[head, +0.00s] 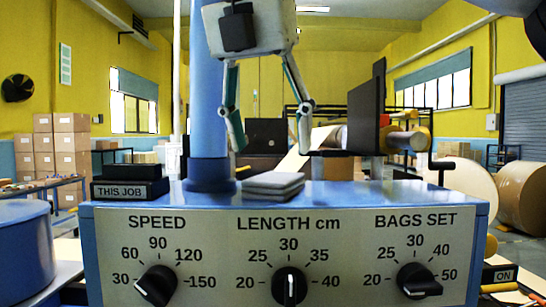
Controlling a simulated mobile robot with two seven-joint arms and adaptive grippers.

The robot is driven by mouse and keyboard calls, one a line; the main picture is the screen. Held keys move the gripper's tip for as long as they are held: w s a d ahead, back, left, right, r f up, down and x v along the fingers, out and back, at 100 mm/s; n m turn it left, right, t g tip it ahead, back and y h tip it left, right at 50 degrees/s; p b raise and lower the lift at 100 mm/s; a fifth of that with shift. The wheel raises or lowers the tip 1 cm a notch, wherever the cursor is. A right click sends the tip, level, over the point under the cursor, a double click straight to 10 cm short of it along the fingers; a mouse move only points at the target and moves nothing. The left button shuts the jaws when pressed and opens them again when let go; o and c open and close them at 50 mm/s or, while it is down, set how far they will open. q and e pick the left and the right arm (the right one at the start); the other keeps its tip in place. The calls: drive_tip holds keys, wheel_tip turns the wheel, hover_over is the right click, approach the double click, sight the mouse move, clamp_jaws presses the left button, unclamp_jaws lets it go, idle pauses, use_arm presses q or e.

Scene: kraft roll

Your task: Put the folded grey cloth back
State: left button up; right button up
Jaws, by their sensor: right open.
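The folded grey cloth (272,185) lies flat in a layered stack on top of the blue control box (335,193), just right of the blue post. My right gripper (271,146) hangs above the cloth with its two fingers spread wide. A gap shows between the fingertips and the cloth, and nothing is between the fingers. My left gripper is not in view.
A blue post (209,110) rises from the box beside the cloth. A black "THIS JOB" block (130,190) stands at the box's left end. The front panel has three black knobs. A blue drum (25,255) stands at left. The box top right of the cloth looks clear.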

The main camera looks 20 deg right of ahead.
drive_tip(key=shift+v, duration=1.05)
